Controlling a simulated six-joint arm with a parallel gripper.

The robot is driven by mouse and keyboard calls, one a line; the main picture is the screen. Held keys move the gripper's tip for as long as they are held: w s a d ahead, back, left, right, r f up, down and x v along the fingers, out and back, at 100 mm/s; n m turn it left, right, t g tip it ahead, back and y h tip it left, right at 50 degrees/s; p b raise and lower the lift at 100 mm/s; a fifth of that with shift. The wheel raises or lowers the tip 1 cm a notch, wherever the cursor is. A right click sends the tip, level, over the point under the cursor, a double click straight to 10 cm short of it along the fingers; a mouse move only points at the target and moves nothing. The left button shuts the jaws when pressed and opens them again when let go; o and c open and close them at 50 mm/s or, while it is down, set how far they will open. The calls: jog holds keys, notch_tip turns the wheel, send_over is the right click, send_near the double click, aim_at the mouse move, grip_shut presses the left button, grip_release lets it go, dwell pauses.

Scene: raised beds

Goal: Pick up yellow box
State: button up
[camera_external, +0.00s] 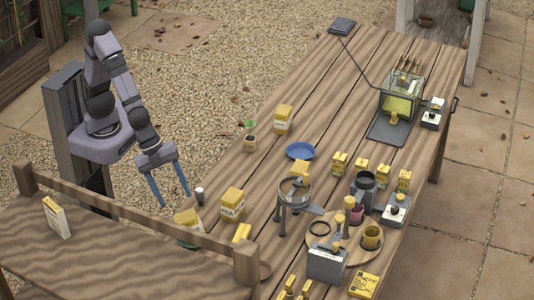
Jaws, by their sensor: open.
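My gripper (169,193) is open and empty. Its two blue fingers point down beside the table's left edge. Several yellow boxes are in view, and I cannot tell which one is meant. A yellow and white box (232,205) stands on the table to the right of my gripper. Another yellow box (187,220) is just below and right of the fingers, partly hidden by the rail. A yellow box (284,120) stands farther back near a small potted plant. A white and yellow box (56,217) stands on the wooden bench at the left.
The wooden table (345,100) holds a blue plate (300,151), a ring stand (296,187), a round tray (365,256) and a glass tank (402,90). Several small yellow boxes stand at the right. A wooden rail (140,219) runs below my gripper. The table's far half is mostly clear.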

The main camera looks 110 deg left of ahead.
aim_at(183, 214)
jog(key=shift+b+x, duration=1)
jog(key=shift+x, duration=1.75)
jog(key=shift+w+d+f, duration=0.15)
jog(key=shift+w+f, duration=0.15)
jog(key=shift+f, duration=0.3)
jog(key=shift+f, duration=0.1)
jog(key=shift+b+x, duration=1.3)
jog(key=shift+x, duration=1.25)
jog(key=c, duration=0.9)
jog(key=shift+o, duration=0.2)
